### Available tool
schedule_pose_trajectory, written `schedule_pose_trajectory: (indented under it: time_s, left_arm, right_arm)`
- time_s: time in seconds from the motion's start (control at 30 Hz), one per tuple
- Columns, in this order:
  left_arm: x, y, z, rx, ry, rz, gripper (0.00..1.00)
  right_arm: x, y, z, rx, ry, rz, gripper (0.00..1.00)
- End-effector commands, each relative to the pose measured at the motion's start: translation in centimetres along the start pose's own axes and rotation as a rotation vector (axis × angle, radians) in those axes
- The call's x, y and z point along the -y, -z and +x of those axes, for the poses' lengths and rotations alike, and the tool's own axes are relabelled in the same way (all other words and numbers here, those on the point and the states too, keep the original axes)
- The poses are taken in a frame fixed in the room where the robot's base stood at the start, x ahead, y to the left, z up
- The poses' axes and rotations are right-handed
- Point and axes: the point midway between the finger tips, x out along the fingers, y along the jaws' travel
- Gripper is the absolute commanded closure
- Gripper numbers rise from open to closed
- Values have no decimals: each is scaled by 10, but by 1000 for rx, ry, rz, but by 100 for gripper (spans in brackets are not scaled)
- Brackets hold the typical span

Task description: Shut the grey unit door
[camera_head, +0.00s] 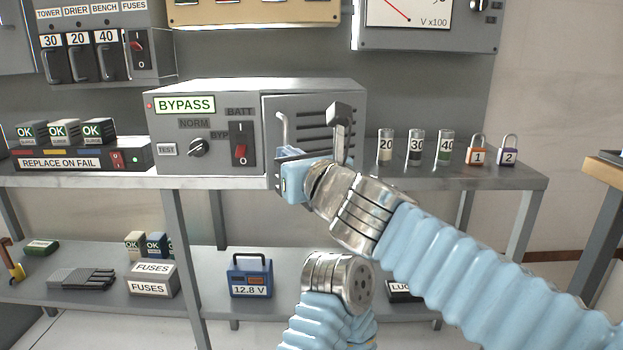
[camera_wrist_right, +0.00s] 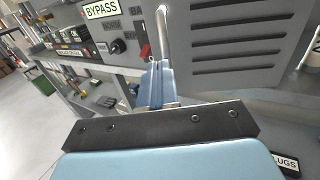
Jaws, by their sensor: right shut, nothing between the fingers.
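The grey unit (camera_head: 205,115) stands on the shelf, with a BYPASS display, a knob and a red switch on its front. Its slatted door (camera_head: 313,102) is at the right part of the front, with an upright bar handle (camera_head: 283,130) near its left edge. The door seems to stand slightly proud of the front; the exact gap is hard to tell. My right gripper (camera_head: 288,182) is shut and empty, in front of the door's lower left, just below the handle. In the wrist view the fingers (camera_wrist_right: 157,85) are close to the handle (camera_wrist_right: 164,40); contact is unclear. My left gripper is not in view.
Fuses (camera_head: 416,148) and two padlocks (camera_head: 477,151) stand on the shelf to the right of the unit. A REPLACE ON FAIL strip (camera_head: 60,163) is at left. A blue battery meter (camera_head: 250,278) and fuse boxes (camera_head: 152,279) are on the lower shelf.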

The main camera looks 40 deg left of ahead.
Motion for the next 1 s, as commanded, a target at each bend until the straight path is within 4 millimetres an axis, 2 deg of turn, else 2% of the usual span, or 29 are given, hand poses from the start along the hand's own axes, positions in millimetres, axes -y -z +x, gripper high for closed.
schedule_pose_trajectory:
  time_s: [0.03, 0.13, 0.5, 0.7, 1.0]
  left_arm:
    - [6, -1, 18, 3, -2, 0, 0]
    - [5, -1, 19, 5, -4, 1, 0]
    - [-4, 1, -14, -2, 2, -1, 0]
    - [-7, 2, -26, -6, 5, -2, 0]
    - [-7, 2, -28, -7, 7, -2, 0]
  right_arm:
    - [-6, 11, 10, 1, 37, 1, 100]
    - [-10, 7, 26, -2, 125, 2, 100]
    - [-10, -3, 71, -5, 364, 3, 100]
    - [-9, -1, 81, -3, 425, 4, 100]
    - [-7, 1, 84, 2, 449, 2, 100]
